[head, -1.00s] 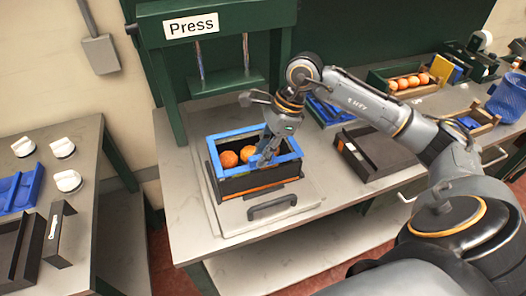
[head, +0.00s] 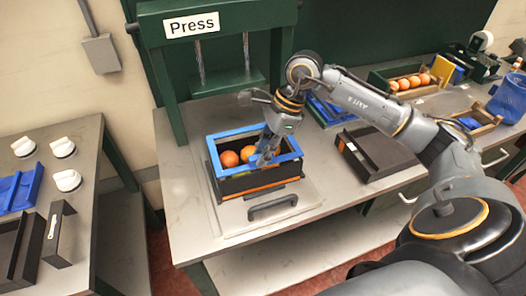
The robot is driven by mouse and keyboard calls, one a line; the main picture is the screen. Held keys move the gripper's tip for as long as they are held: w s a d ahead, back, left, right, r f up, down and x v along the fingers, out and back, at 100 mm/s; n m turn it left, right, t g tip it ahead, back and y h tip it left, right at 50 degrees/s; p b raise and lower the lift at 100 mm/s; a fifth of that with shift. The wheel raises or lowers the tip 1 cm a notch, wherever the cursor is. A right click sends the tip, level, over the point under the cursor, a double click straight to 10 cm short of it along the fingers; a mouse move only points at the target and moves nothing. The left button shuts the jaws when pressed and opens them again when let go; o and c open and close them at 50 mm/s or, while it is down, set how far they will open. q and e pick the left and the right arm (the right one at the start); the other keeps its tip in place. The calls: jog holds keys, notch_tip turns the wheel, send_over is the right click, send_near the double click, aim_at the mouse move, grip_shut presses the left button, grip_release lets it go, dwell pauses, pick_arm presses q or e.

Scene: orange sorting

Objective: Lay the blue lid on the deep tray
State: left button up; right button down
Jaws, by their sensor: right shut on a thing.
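The deep tray (head: 247,184) is a dark box with an orange strip low on its front, standing on the pale plate below the press. The blue lid (head: 225,136) shows as an open blue frame lined up over the tray's top edge; whether it rests fully on the rim I cannot tell. Two oranges (head: 229,158) show through the frame. My right gripper (head: 264,158) reaches down from above at the frame's right half, shut, with blue at its fingertips. Its fingers hide part of the inside. My left gripper is not in view.
The press (head: 222,60) stands behind the tray. A handle (head: 272,207) is on the plate's front. A dark open box (head: 376,153) lies to the right. Farther back stands a crate of several oranges (head: 404,82). A side table (head: 82,150) with white knobs is at left.

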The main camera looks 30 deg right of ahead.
dwell(0.4)
jog(key=c, duration=1.2)
grip_release()
notch_tip(320, 180, up, 9)
jog(key=p, duration=0.4)
jog(key=shift+p, duration=0.3)
